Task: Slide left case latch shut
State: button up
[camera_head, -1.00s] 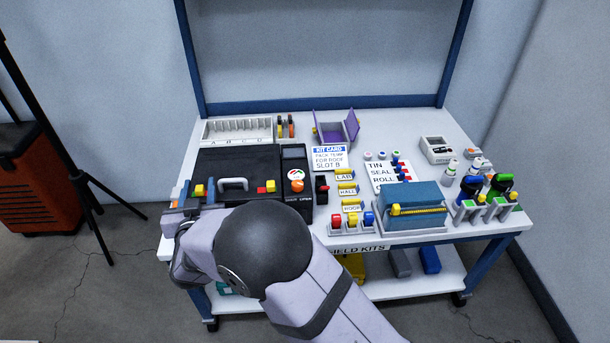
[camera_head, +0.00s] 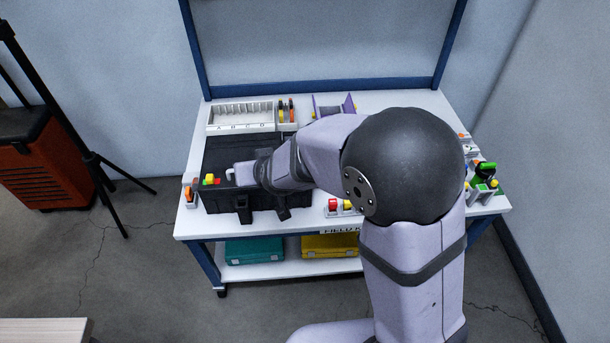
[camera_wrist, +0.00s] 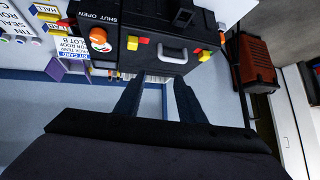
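The black case (camera_head: 225,155) lies on the table at the left. The pale handle (camera_wrist: 172,55) is between that latch and the right latch (camera_wrist: 140,42), which my arm hides in the head view. My gripper (camera_wrist: 159,78) has its two dark fingers apart with nothing between them. Contact cannot be told.
A small holder with orange items (camera_head: 189,190) is left of the case. My arm covers much of the table's right half.

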jog(key=s+d+r+g+p, duration=0.2)
jog(key=s+d+p, duration=0.1)
jog(key=s+d, duration=0.2)
jog(key=s+d+r+g+h+p, duration=0.1)
jog(key=s+d+r+g+p, duration=0.1)
jog(key=s+d, duration=0.3)
jog(key=shift+d+p, duration=0.45)
jog(key=shift+p, duration=0.2)
